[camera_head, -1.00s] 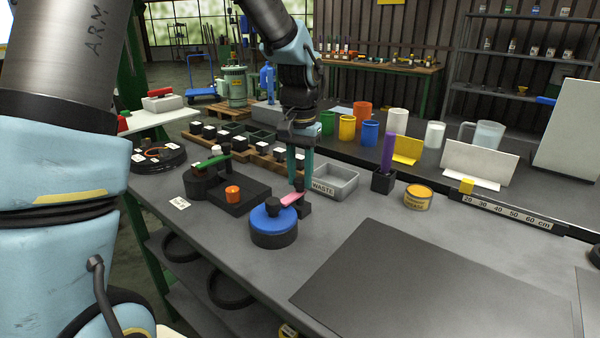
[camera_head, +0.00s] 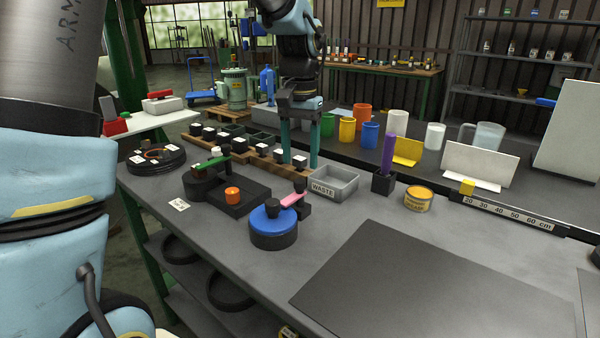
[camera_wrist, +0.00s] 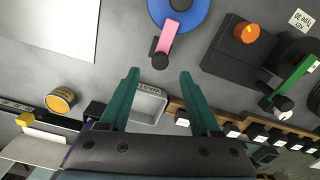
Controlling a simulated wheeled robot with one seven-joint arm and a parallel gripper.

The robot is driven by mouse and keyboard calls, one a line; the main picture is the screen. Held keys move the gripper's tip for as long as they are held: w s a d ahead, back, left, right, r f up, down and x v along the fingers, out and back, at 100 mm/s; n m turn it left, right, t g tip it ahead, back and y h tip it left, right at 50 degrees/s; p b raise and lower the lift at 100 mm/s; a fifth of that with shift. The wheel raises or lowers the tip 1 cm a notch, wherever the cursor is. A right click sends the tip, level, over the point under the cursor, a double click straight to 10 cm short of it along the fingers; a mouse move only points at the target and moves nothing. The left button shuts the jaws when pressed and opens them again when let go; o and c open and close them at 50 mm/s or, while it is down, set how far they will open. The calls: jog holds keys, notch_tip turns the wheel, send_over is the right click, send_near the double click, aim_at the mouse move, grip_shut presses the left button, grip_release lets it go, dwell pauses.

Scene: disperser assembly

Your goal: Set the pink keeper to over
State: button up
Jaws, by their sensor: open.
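The pink keeper (camera_head: 291,200) is a short flat bar on the disperser part with a blue top (camera_head: 272,221) and dark base. It runs from near the dark knob on the blue top to a small black post (camera_head: 303,204) at the back right. In the wrist view the pink keeper (camera_wrist: 167,38) lies with one end over the blue disc (camera_wrist: 190,12) and the other at a black block. My gripper (camera_head: 299,165) has two teal fingers, spread open and empty, pointing down behind the keeper. In the wrist view its fingertips (camera_wrist: 160,75) are apart, with the keeper beyond them.
A grey WASTE bin (camera_head: 334,184) is right of the fingers. A black fixture with a green handle (camera_head: 211,163) and orange knob (camera_head: 232,194) stands left. A purple cylinder (camera_head: 388,153) in a holder stands right. A dark mat (camera_head: 430,290) leaves clear room in front.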

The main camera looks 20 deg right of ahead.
notch_tip(320, 180, up, 5)
jog(key=shift+r, duration=0.2)
dwell(0.4)
jog(key=w+a+f+n, duration=0.1)
jog(key=a+f+n, duration=0.15)
jog(key=a, duration=0.55)
jog(key=w+a+f+n, duration=0.1)
jog(key=a+f, duration=0.3)
jog(key=a, duration=0.4)
jog(key=s+a+f+n, duration=0.2)
jog(key=a, duration=0.5)
jog(key=s+a+f+n+t+p, duration=0.1)
jog(key=s+a+f+n, duration=0.1)
jog(key=a, duration=0.5)
jog(key=shift+s+a+f+n+t+p, duration=0.15)
jog(key=shift+s+f+n+t+p, duration=0.2)
jog(key=shift+s+f, duration=0.3)
jog(key=shift+s+r, duration=0.1)
